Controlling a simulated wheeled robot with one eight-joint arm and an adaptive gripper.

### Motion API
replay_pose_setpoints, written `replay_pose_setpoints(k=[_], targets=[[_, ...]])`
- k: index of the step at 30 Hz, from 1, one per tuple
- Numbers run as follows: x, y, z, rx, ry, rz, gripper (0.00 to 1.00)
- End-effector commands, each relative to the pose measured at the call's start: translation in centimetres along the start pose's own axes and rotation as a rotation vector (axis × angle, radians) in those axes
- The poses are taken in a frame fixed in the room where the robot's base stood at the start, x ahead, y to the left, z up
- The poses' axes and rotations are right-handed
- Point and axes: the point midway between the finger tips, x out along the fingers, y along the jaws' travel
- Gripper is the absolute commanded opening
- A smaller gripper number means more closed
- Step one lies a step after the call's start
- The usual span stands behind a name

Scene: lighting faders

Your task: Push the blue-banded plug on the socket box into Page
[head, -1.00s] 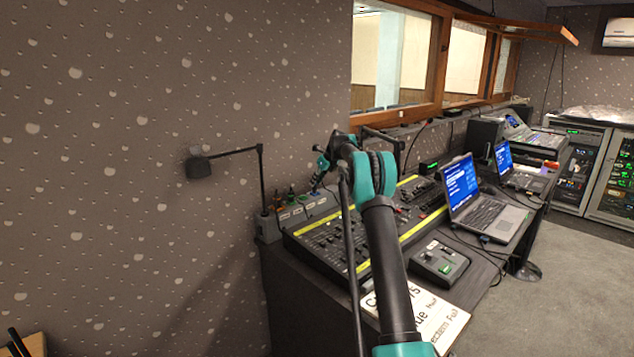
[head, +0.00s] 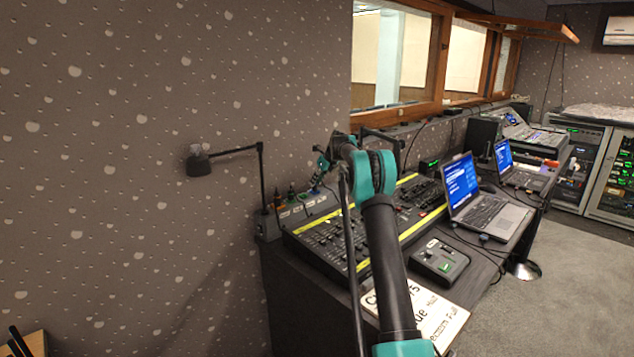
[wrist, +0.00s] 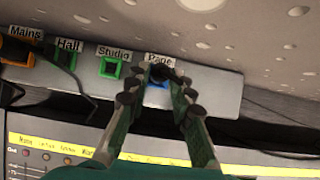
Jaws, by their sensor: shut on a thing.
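The grey socket box (wrist: 222,88) runs along the wall behind the mixing desk, with labels Mains, Hall, Studio and Page in the wrist view. It also shows in the head view (head: 298,213). My gripper (wrist: 162,76) is shut on a black plug (wrist: 160,72) just below the Page label (wrist: 160,59). Blue shows between the fingers at the plug (wrist: 157,85). The fingers hide most of the plug and the Page opening, so I cannot tell how deep it sits. In the head view my gripper (head: 322,168) is over the box's right part.
The Studio socket (wrist: 110,67) is a green frame without a plug. An orange plug (wrist: 16,50) is at Mains, and a dark plug with green (wrist: 64,58) is at Hall. The mixing desk (head: 335,240) lies in front; a lamp (head: 199,162) stands at left.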

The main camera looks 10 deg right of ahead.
Motion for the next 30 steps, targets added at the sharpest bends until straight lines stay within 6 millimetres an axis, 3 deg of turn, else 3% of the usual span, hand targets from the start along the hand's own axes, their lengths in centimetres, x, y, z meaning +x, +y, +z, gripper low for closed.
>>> replay_pose_setpoints(k=[6,7,12,23,30], targets=[[0.1,0.0,-0.1,0.000,0.002,0.001,0.00],[0.1,0.0,-0.1,0.000,0.002,0.001,0.25],[0.1,0.0,-0.1,0.000,0.002,0.001,0.46],[-0.3,0.0,0.0,0.000,0.001,0.000,0.46],[-3.8,-0.1,-0.1,0.002,0.001,0.000,0.46]])
